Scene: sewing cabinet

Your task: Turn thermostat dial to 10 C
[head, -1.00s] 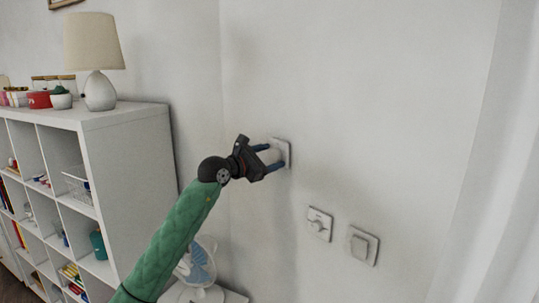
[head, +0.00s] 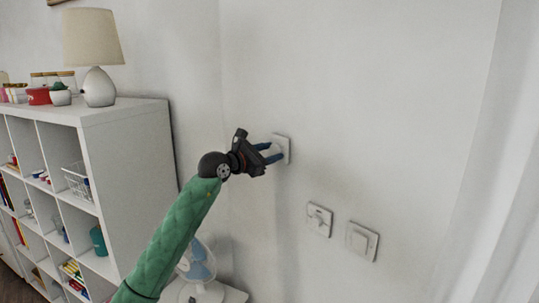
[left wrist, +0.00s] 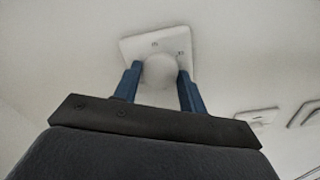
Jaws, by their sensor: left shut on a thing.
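The thermostat is a white square plate (head: 284,145) on the wall in the head view, and it also shows in the left wrist view (left wrist: 140,45). Its round white dial (left wrist: 160,71) sits on the plate between my blue fingers. My left gripper (head: 274,153) reaches the plate from the left, with one finger on each side of the dial; it is shut on the dial. Small marks show on the plate above the dial, too small to read. The dial is largely hidden by the fingers in the head view. My right gripper is not in view.
Two more wall plates, one with a small knob (head: 319,219) and one like a rocker switch (head: 361,241), sit lower right. A white shelf unit (head: 130,112) with a lamp (head: 97,55) stands left. A fan (head: 198,262) stands below my arm. A curtain (head: 490,180) hangs right.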

